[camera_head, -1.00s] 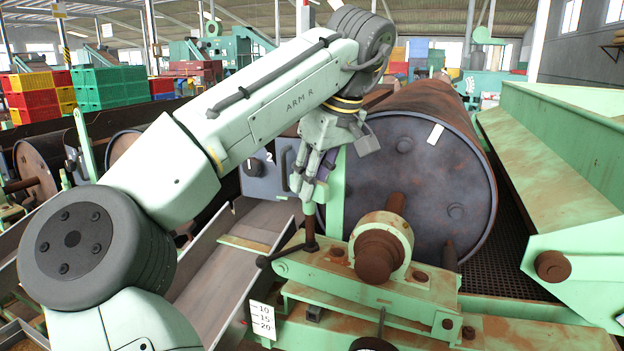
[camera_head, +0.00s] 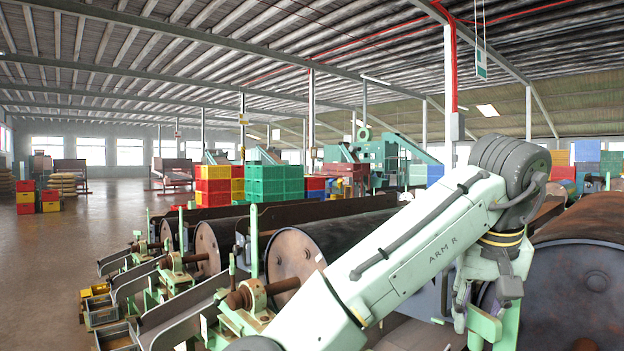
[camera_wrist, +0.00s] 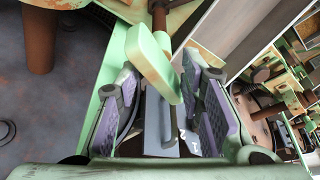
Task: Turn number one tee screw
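My gripper (camera_head: 465,315) shows at the lower right of the head view, fingers hanging downward, with the tips near the lower edge. In the wrist view my gripper (camera_wrist: 163,105) has its purple-padded fingers spread, with a clear gap between them. A pale green rounded piece (camera_wrist: 152,62) reaches into that gap; I cannot tell whether it touches a finger. A rusty brown rod (camera_wrist: 159,18) at the top centre may belong to the tee screw. The tee screw's crossbar is not identifiable now. A grey-blue numbered panel with a handle (camera_wrist: 163,125) lies beyond the fingers.
A large rusty drum (camera_head: 575,290) stands right of my gripper. Another dark drum (camera_head: 300,262) and several more stand to the left, with rusty shafts and green frames. Stacked green crates (camera_head: 274,183) are behind. Open floor (camera_head: 60,270) lies at far left.

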